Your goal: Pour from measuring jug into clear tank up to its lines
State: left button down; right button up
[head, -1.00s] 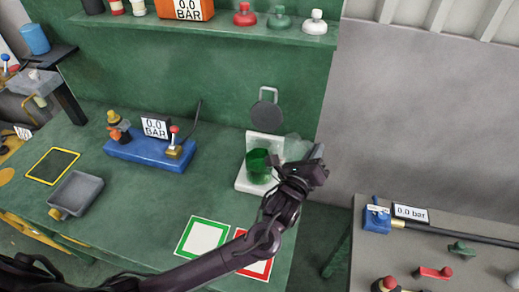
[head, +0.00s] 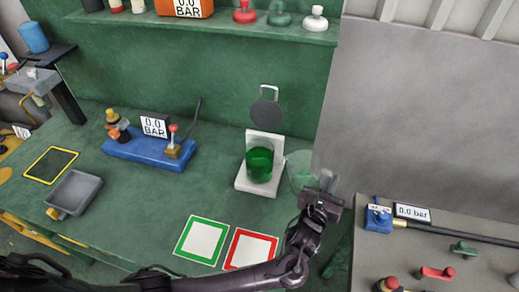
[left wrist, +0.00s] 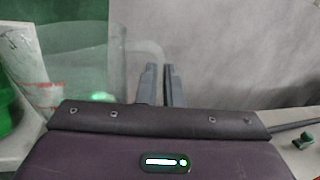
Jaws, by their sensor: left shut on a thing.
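The clear tank (head: 268,142) stands upright on a white stand with a white back panel. Green liquid (head: 259,163) fills much of it. Its lines cannot be made out in the head view. The clear measuring jug (head: 300,172) is just right of the tank, faint against the wall and bench edge. My left gripper (head: 326,184) is shut on the jug at its right side. In the left wrist view the jug (left wrist: 95,50) is left of the fingers (left wrist: 160,85), with a little green low in it. My right gripper is not in view.
A white square with a green border (head: 202,239) and one with a red border (head: 249,248) lie in front of the stand. A blue pump unit (head: 150,150) is to the left. A grey side table (head: 440,235) with a gauge stands at right.

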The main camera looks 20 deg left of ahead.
pick_arm(q)
jog(key=shift+s+d+f+m, duration=0.1)
jog(key=shift+d+f+m, duration=0.15)
jog(key=shift+f+m, duration=0.2)
jog(key=shift+d+f+m, duration=0.25)
jog(key=shift+f+m, duration=0.1)
jog(key=shift+f, duration=0.2)
jog(key=shift+r, duration=0.1)
notch_tip(320, 180, up, 5)
jog(key=p, duration=0.5)
jog(key=shift+s, duration=0.1)
